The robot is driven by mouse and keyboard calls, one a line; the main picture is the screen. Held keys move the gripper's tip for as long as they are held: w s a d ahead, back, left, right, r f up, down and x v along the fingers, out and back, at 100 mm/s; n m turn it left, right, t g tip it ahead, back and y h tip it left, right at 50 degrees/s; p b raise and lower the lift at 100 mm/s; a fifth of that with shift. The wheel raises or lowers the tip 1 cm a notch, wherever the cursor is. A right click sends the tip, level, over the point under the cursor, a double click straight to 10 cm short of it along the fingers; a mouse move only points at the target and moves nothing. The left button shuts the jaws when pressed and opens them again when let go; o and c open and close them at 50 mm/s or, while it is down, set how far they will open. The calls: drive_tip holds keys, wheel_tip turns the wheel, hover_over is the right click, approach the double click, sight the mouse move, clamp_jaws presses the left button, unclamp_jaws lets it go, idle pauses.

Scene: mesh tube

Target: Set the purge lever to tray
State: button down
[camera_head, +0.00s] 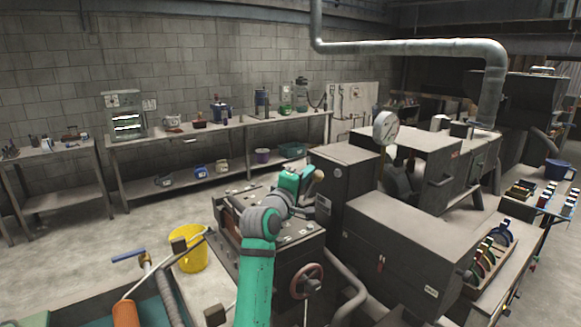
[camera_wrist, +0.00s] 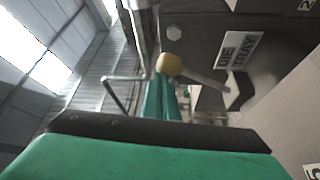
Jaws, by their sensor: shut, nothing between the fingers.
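The purge lever (camera_wrist: 200,77) shows in the wrist view as a grey bar with a round tan knob (camera_wrist: 169,64) at its end. The knob also shows in the head view (camera_head: 319,174), beside the upright machine housing. A white plate reading "DIE" and "TRAY" (camera_wrist: 238,51) is fixed near the lever. My gripper (camera_wrist: 163,84) is shut and empty. Its teal fingertips are right at the knob in the wrist view; I cannot tell whether they touch it. In the head view my gripper (camera_head: 297,180) is above the machine top, just left of the knob.
A dark machine block with a red handwheel (camera_head: 306,281) stands below my arm. A large grey housing (camera_head: 405,246) is to the right, with a dial gauge (camera_head: 386,128) behind. A yellow bucket (camera_head: 188,250) stands on the floor at left. Open floor lies beyond it.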

drive_tip(key=shift+s+d+f, duration=0.25)
drive_tip(key=shift+s+f, duration=0.05)
drive_tip(key=shift+s, duration=0.2)
drive_tip(key=shift+s+d+f, duration=0.2)
drive_tip(key=shift+s+f, duration=0.1)
drive_tip(key=shift+s, duration=0.15)
drive_tip(key=shift+r, duration=0.25)
drive_tip(key=s+a+r, duration=0.1)
drive_tip(key=s+r, duration=1.1)
drive_tip(key=s, duration=0.1)
drive_tip(key=shift+s+a+r, duration=0.25)
drive_tip(key=shift+s+a, duration=0.15)
drive_tip(key=shift+a, duration=0.1)
